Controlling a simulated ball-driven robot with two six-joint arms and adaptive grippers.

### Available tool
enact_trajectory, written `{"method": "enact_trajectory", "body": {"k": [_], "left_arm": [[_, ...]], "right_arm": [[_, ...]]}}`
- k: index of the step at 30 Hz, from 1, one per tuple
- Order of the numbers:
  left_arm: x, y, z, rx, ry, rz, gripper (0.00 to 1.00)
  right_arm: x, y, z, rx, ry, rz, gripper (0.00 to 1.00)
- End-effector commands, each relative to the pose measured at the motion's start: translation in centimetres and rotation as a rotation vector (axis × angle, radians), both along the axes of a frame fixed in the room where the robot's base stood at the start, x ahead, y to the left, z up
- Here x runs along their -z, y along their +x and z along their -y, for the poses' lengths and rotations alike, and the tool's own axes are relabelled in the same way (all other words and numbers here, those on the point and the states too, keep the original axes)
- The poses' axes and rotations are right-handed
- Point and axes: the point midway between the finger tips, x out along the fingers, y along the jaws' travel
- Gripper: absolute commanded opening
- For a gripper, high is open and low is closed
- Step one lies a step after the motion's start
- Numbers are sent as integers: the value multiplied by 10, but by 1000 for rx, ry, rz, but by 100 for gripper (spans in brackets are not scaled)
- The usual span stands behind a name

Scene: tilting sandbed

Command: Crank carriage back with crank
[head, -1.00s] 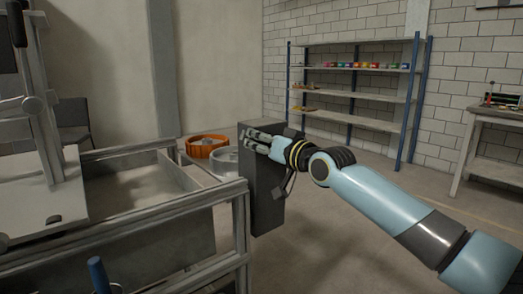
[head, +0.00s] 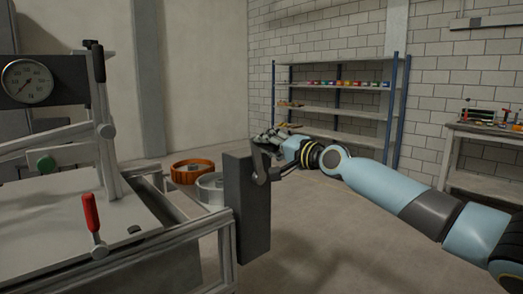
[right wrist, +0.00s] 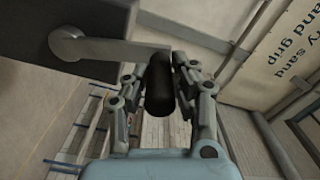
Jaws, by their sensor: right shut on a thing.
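The crank sits on a dark upright box (head: 250,215) at the corner of the sandbed frame. In the right wrist view its grey arm (right wrist: 118,50) runs from a round hub to a black handle (right wrist: 159,88). My right gripper (head: 266,138) is beyond the box's top in the head view. In the right wrist view, my right gripper (right wrist: 160,75) has its fingers on both sides of the black handle, shut on it. The carriage (head: 60,235), a pale plate with uprights and a dial gauge (head: 27,82), stands over the sandbed at left. My left gripper is not in view.
A red-handled lever (head: 90,212) stands on the left. An orange round container (head: 192,171) and a grey one (head: 210,188) are behind. Shelves (head: 340,120) stand at the back wall.

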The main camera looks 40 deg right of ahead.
Motion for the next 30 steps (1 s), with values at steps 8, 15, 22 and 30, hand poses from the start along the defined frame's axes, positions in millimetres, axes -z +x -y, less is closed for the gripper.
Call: {"method": "enact_trajectory", "body": {"k": [8,15,22,30], "left_arm": [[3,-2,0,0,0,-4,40],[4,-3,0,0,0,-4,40],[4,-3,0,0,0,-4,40],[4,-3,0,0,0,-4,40]], "right_arm": [[-5,1,11,1,88,0,0],[-5,2,14,0,110,-3,0],[-5,2,13,0,110,-3,0],[-3,1,13,0,110,-7,48]]}}
